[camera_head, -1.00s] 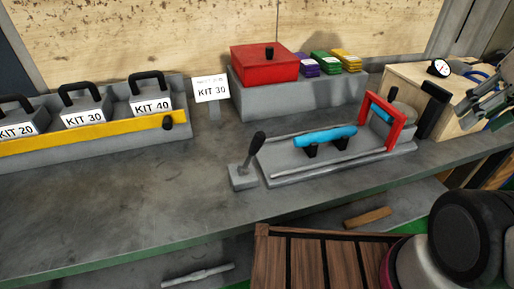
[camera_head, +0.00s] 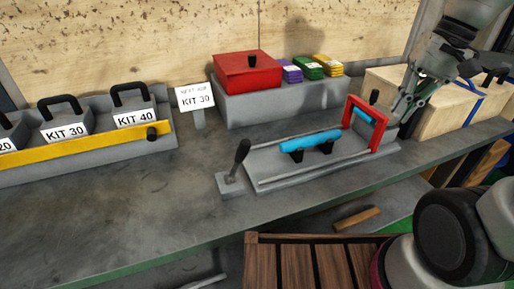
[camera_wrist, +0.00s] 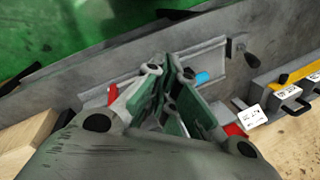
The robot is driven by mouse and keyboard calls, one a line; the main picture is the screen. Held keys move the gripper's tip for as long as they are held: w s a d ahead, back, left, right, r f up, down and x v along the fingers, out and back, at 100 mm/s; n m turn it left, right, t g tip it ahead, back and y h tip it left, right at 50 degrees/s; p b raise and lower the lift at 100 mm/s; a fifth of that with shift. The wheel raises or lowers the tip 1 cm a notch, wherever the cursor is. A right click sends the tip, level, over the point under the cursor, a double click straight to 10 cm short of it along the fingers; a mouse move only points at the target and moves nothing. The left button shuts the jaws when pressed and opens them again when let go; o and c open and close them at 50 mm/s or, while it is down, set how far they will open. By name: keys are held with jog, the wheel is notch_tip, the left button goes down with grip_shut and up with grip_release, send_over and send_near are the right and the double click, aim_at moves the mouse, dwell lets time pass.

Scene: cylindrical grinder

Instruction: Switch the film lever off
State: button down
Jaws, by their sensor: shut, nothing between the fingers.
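A lever (camera_head: 238,162) with a black grip stands on a small grey base at the left end of a grey bench fixture (camera_head: 350,171) in the head view. Its grip leans up and slightly right. No label shows on it. My gripper (camera_head: 399,114) is above the right end of the fixture, close to the red frame (camera_head: 377,128), well apart from the lever. Its fingers point down and left, closed and empty.
A blue bar (camera_head: 311,139) lies on the fixture. Behind stand a red box (camera_head: 248,73), coloured blocks and a KIT 30 sign (camera_head: 195,98). A kit rack (camera_head: 75,136) is at left, a wooden box (camera_head: 448,103) at right. The bench front left of the lever is clear.

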jog(key=w+a+f+m+g+y, duration=0.2)
jog(key=w+a+f, duration=0.2)
jog(key=a, duration=0.3)
jog(key=w+a+f+m+g+y, duration=0.2)
jog(key=w+a+f+g+y, duration=0.1)
jog(key=a, duration=0.4)
jog(key=w+a+f+m+g+y, duration=0.2)
jog(key=w+a+f, duration=0.3)
jog(key=a, duration=0.3)
jog(key=shift+w+f+m+g+y, duration=0.3)
jog(key=shift+f+m+g+y, duration=0.15)
jog(key=shift+f, duration=0.35)
send_near(237, 161)
jog(key=f, duration=0.1)
jog(key=a+f, duration=0.2)
jog(key=shift+s+a+f, duration=0.15)
jog(key=shift+s+f, duration=0.1)
jog(key=shift+a+r, duration=0.1)
jog(key=shift+r, duration=0.05)
